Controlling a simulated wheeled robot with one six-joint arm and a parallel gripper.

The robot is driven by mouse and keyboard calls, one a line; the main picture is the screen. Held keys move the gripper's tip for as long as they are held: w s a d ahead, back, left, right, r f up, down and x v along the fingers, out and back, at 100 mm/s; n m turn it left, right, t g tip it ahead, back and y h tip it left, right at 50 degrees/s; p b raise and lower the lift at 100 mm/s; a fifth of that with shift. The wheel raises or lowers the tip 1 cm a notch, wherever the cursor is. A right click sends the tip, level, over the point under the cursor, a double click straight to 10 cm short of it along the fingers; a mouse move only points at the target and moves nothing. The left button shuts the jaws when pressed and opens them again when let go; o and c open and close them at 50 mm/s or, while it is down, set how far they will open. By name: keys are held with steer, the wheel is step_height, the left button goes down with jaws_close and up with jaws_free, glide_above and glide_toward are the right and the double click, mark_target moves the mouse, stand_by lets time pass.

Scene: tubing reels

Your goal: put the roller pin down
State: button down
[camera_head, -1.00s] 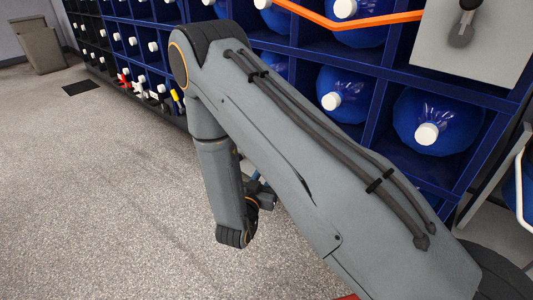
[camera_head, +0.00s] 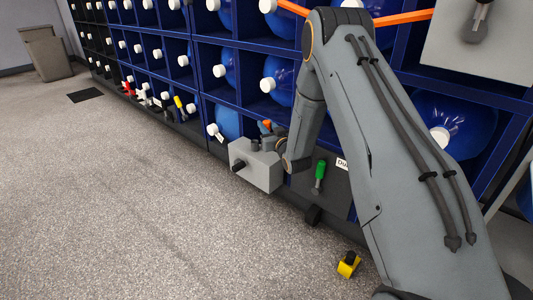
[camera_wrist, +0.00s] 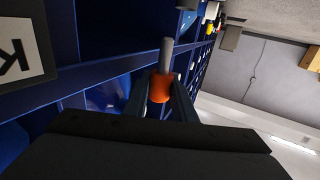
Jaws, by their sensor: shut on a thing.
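The roller pin (camera_wrist: 160,87), an orange body with a grey rod, is held between the fingers of my gripper (camera_wrist: 160,95) in the wrist view. Its rod points away from the gripper, in front of the blue rack. In the head view my gripper (camera_head: 270,132) is small and partly hidden beside my wrist. An orange tip, likely the roller pin (camera_head: 266,123), shows there by the lower cells. I cannot tell whether the pin touches the rack.
The blue rack (camera_head: 203,77) holds several blue bottles with white caps. A grey box shape with a black knob (camera_head: 238,165) shows below my gripper. A green-handled item (camera_head: 320,172) is on the lower front. A yellow object (camera_head: 349,265) lies on the floor.

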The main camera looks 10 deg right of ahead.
step_height(320, 180, down, 9)
steer(key=b, duration=0.4)
steer(key=shift+r, duration=0.15)
steer(key=c, duration=1.5)
jaws_free()
steer(key=shift+o, duration=0.2)
